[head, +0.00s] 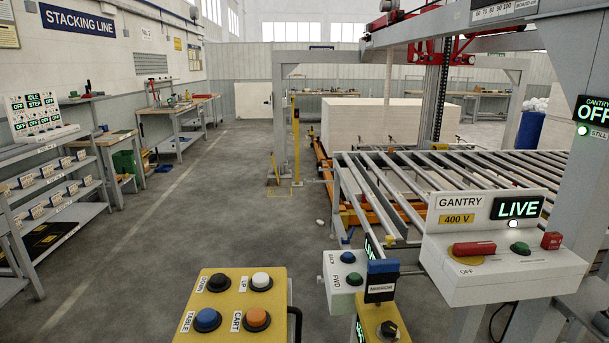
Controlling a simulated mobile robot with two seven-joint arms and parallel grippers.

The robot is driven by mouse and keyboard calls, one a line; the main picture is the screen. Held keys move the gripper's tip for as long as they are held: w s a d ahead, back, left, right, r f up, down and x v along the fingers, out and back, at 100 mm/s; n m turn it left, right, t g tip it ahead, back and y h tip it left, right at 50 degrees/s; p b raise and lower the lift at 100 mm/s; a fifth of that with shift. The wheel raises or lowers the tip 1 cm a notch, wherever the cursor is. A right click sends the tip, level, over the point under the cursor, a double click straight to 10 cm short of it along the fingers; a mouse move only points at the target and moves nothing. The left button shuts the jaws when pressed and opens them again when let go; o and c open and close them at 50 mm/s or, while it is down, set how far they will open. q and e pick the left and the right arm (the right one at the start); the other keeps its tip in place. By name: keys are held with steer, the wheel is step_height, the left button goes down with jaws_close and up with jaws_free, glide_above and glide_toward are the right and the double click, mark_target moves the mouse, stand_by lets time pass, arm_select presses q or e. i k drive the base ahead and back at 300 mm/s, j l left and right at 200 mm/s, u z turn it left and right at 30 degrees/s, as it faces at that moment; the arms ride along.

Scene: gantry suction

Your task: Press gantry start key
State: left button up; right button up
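The white gantry control box (470,285) stands at the right front, labelled GANTRY and 400 V. Its lit display (517,207) reads LIVE. On its sloped face are a red bar-shaped handle (474,248) lying sideways over a yellow disc near the word OFF, a green push key (520,248) in the middle and a small red block (551,240) at the right. I cannot read a label on the green key. A separate gantry display (594,112) on the post at the right edge reads OFF and STILL, with a green lamp lit. Neither of my grippers is in view.
A small white BACK/FWD box (343,282) and a blue-topped switch (382,268) are left of the gantry box. The roller table (450,170) lies behind. The floor at left is clear.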

mark_target(520, 246)
steer(key=z, duration=1.25)
